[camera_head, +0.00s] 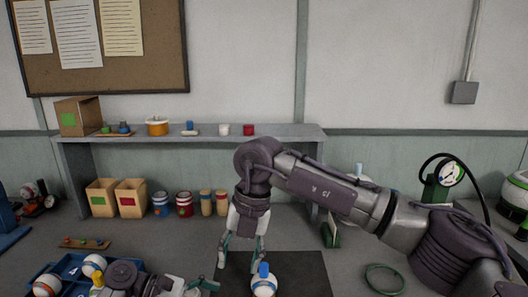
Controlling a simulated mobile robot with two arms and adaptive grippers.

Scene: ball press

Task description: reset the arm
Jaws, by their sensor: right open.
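My right arm reaches in from the right, and its gripper (241,258) points down over a dark mat (315,275). Its fingers are spread, with nothing visible between them. A white ball (264,287) with a blue peg on top sits on the mat, just below and right of the fingers; I cannot tell whether they touch. My left gripper (203,287) is low at the bottom edge, left of the mat. It is partly cut off, so its jaws are unclear.
A blue tray (42,272) with white balls lies at the lower left, partly behind my left arm. A grey shelf (285,132) stands against the wall, with boxes (131,197) and jars beneath. A gauge (451,173) and a green ring (384,279) are at the right.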

